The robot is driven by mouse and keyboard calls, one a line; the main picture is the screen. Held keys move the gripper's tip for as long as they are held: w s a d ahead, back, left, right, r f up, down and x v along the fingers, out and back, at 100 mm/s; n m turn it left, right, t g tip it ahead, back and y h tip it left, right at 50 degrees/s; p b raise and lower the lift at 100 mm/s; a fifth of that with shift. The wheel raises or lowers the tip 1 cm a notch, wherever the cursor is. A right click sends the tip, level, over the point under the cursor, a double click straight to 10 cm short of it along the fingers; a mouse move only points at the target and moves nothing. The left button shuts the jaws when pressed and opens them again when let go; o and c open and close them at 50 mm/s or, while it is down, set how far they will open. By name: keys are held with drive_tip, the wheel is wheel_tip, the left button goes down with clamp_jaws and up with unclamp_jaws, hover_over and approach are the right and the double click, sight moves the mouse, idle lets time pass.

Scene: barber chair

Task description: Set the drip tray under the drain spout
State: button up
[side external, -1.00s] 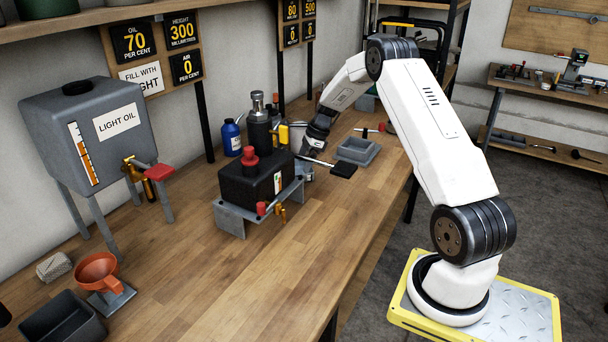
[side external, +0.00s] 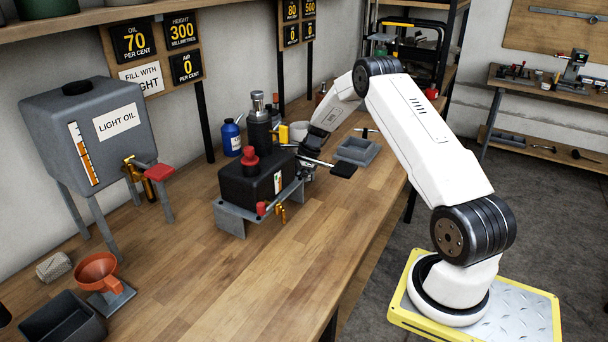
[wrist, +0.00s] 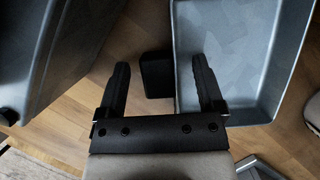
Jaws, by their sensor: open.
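A shallow grey tray (side external: 357,151) lies on the bench, right of my gripper in the side view. A grey tray also fills the upper right of the wrist view (wrist: 222,55). A small brass spout (side external: 281,213) shows low at the front of the black pump unit (side external: 250,181), which sits on a grey metal stand. My gripper (wrist: 160,64) is open, with nothing held between its fingers. Its right finger overlaps the tray's near left wall in the wrist view; I cannot tell whether they touch.
A black pedal pad (side external: 343,171) sticks out right of the pump. The light oil tank (side external: 95,125) with a brass tap stands left. An orange funnel (side external: 97,268) and a dark tray (side external: 62,318) lie at front left. The bench's front middle is clear.

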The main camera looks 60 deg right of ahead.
idle(0.5)
clamp_jaws()
wheel_tip(320, 180, up, 18)
idle(1.0)
idle(0.4)
